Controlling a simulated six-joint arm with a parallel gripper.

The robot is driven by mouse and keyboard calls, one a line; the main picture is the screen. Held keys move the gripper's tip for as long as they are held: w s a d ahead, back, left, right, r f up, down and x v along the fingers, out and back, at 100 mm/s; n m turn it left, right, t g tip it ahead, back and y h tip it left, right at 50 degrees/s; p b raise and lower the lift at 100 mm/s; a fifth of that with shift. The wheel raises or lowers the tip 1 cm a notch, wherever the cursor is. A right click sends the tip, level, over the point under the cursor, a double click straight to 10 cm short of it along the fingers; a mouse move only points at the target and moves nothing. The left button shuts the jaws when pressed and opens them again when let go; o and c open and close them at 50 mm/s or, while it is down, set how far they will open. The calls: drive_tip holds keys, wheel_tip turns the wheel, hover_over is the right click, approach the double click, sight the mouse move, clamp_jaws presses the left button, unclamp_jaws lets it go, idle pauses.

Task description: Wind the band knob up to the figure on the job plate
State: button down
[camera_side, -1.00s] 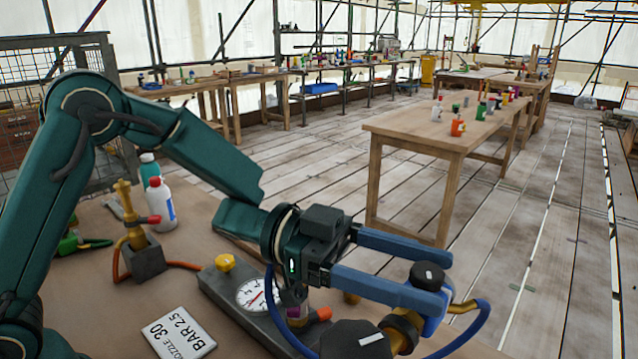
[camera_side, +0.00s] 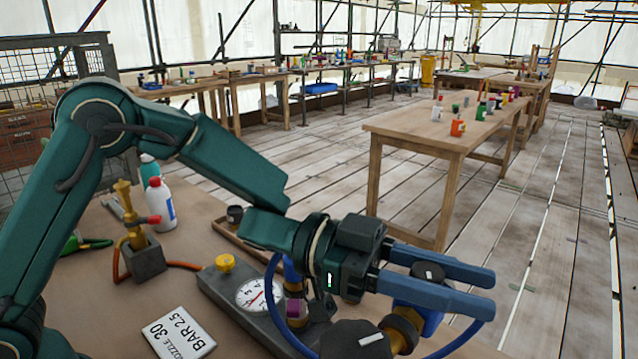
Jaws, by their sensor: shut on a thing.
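A white job plate (camera_side: 180,333) lies on the bench at the lower left and reads NOZZLE 30, BAR 2.5. A small black knob with a white mark (camera_side: 428,272) sits on top of a brass and blue fitting (camera_side: 408,318). My gripper (camera_side: 484,291) has its two blue fingers on either side of this knob, shut on it. The fingertips reach past it to the right, and the near finger hides its lower part. A larger black knob with a white line (camera_side: 362,340) stands just in front, cut by the bottom edge.
A round white gauge with a red needle (camera_side: 258,296) and a yellow knob (camera_side: 225,262) sit on a grey base. A brass fitting (camera_side: 135,235) and white bottle (camera_side: 161,205) stand at left. A blue hose (camera_side: 275,310) loops close by my gripper. Clear floor lies to the right.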

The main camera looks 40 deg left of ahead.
drive_tip(key=shift+w+a+r+n+t+y, duration=0.15)
drive_tip(key=shift+n+t+y, duration=0.5)
drive_tip(key=shift+t, duration=0.4)
drive_tip(key=shift+w+f+n+t+y, duration=0.15)
drive_tip(key=shift+n+t+y, duration=0.25)
drive_tip(key=shift+n+t, duration=0.55)
drive_tip(key=shift+w+a+r+n+t+y, duration=0.15)
drive_tip(key=shift+n+t+y, duration=0.45)
drive_tip(key=shift+t, duration=0.6)
drive_tip(key=shift+w+d, duration=0.1)
drive_tip(key=c, duration=0.5)
unclamp_jaws()
drive_tip(key=shift+v, duration=2.65)
